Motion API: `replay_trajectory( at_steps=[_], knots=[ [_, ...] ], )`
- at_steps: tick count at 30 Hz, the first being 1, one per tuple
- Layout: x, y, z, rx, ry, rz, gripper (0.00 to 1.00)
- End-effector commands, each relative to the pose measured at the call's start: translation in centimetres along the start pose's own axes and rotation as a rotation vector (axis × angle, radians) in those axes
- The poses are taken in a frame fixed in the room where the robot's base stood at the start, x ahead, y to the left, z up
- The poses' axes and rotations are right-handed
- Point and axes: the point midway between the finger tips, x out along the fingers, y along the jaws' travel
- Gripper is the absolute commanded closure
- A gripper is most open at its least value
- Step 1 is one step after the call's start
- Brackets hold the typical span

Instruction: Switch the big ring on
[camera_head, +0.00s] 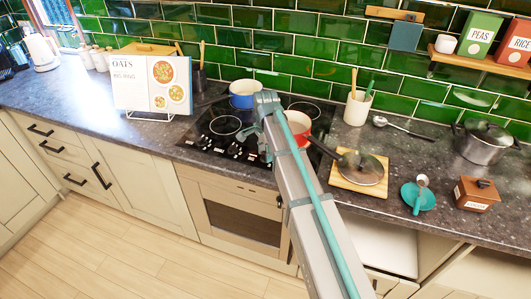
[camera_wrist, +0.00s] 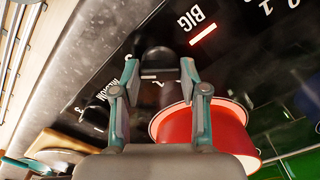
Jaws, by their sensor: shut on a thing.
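The black hob (camera_head: 210,134) has a row of black knobs along its front. In the wrist view my gripper (camera_wrist: 159,74) has its two fingers on either side of a black knob (camera_wrist: 157,60) and is shut on it. A "BIG" label (camera_wrist: 188,19) is printed close to this knob, with a lit red bar (camera_wrist: 203,34) beside the label. Another knob (camera_wrist: 94,112) sits to the lower left, near a partly hidden label. The knob's exact turn is hard to read.
A red pan (camera_head: 298,126) stands on the hob; in the wrist view it (camera_wrist: 207,128) is close to my right finger. A blue pot (camera_head: 243,93) stands further back. A lidded pan (camera_head: 360,168) rests on a wooden board right of the hob. A recipe stand (camera_head: 152,85) is to the left.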

Motion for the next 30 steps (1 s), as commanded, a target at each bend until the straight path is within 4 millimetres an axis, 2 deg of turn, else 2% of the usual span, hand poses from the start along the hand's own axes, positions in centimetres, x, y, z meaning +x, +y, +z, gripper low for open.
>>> replay_trajectory(
  at_steps=[7, 22, 23, 27, 30],
  knots=[
    [-0.08, -0.1, -0.09, 0.082, 0.002, -0.002, 0.91],
    [-0.09, -0.1, -0.09, 0.102, 0.002, -0.002, 0.91],
    [-0.09, -0.1, -0.09, 0.102, 0.002, -0.002, 0.53],
    [-0.07, -0.07, -0.07, 0.101, 0.002, -0.002, 0.31],
    [-0.05, -0.05, -0.05, 0.101, 0.001, -0.001, 0.31]
  ],
)
